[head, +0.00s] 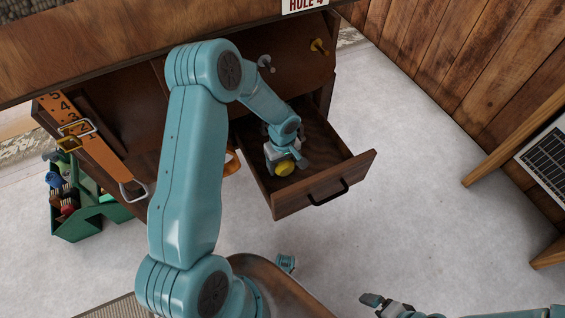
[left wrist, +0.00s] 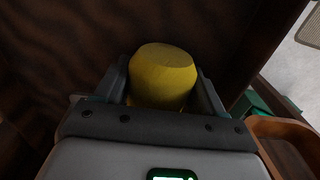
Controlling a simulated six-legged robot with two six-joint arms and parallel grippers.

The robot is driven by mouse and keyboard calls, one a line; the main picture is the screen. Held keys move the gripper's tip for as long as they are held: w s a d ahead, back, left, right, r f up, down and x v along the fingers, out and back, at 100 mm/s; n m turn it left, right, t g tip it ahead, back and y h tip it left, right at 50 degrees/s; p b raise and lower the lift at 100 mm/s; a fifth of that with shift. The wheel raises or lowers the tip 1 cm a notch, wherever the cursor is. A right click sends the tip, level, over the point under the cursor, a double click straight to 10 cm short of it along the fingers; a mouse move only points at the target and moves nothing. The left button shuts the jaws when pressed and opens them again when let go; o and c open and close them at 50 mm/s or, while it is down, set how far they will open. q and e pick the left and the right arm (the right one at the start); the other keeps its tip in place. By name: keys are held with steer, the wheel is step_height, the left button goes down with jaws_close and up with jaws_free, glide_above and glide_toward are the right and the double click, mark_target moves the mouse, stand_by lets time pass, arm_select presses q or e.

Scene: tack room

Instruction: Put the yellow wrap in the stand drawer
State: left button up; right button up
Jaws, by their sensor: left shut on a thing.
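The stand drawer (head: 355,172) is pulled open under the wooden stand, its dark handle on the front panel. My left gripper (head: 287,163) reaches down into the drawer space and is shut on the yellow wrap (head: 284,168). In the left wrist view the yellow wrap (left wrist: 162,75) sits upright between the two fingers, with dark wood behind it. I cannot tell whether it touches the drawer floor. My right gripper (head: 384,303) is at the bottom edge, far from the drawer, and its opening is unclear.
A green caddy (head: 90,215) with several items stands on the floor at left. An orange strap with buckles (head: 100,152) hangs from the stand. A wooden-framed panel (head: 548,160) stands at right. Pale floor right of the drawer is clear.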

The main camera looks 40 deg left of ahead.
arm_select(q)
steer(key=shift+f, duration=0.2)
steer(key=o, duration=1.1)
steer(key=shift+r, duration=0.1)
steer(key=shift+c, duration=0.2)
steer(key=shift+r, duration=0.35)
step_height(320, 180, up, 12)
steer(key=p, duration=0.3)
steer(key=shift+f, duration=0.25)
steer(key=shift+s, duration=0.1)
